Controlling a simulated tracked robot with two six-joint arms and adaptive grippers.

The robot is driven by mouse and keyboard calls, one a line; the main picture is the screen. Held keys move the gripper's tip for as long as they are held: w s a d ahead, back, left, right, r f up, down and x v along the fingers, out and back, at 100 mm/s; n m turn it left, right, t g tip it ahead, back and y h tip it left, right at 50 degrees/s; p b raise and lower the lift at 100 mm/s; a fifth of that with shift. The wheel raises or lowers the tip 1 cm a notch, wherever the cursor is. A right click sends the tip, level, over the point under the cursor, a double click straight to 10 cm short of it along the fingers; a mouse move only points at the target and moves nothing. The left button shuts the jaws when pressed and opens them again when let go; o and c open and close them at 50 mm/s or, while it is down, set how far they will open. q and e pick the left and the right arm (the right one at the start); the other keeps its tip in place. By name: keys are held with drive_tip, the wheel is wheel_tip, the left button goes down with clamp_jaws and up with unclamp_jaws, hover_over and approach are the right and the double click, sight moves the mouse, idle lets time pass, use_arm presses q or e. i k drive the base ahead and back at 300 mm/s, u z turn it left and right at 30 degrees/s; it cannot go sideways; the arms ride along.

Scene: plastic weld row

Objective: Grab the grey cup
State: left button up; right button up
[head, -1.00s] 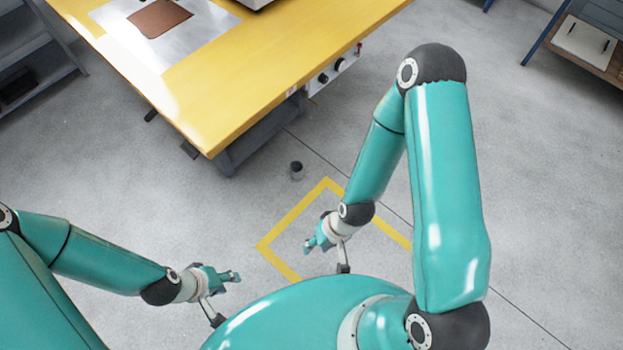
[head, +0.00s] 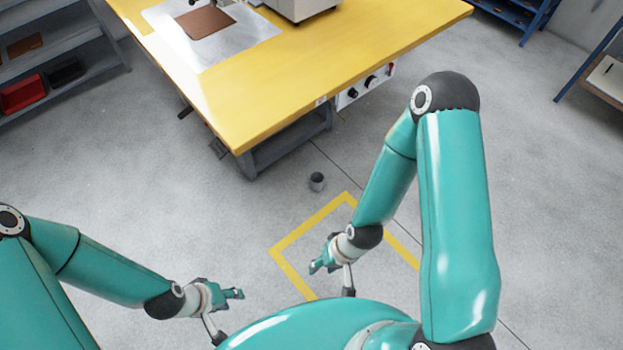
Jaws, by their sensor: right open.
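A small grey cup (head: 317,182) with a dark opening stands on the concrete floor, near the front corner of the yellow table and just outside the yellow floor marking. My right gripper (head: 314,267) is open and empty over the marked area, below the cup in the picture and apart from it. My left gripper (head: 239,294) is further to the left and lower, also apart from the cup. Its fingers are small in view, and I cannot tell how far they are parted.
A yellow-topped table (head: 300,88) with a metal plate (head: 245,42) and brown sheet (head: 206,21) stands behind the cup. A control box (head: 366,86) is under its edge. A shelf (head: 60,50) is at upper left. Yellow tape (head: 310,227) marks the floor. Floor around the cup is clear.

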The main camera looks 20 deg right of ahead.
sight(317, 178)
drive_tip(key=i, duration=1.3)
drive_tip(key=z, duration=0.05)
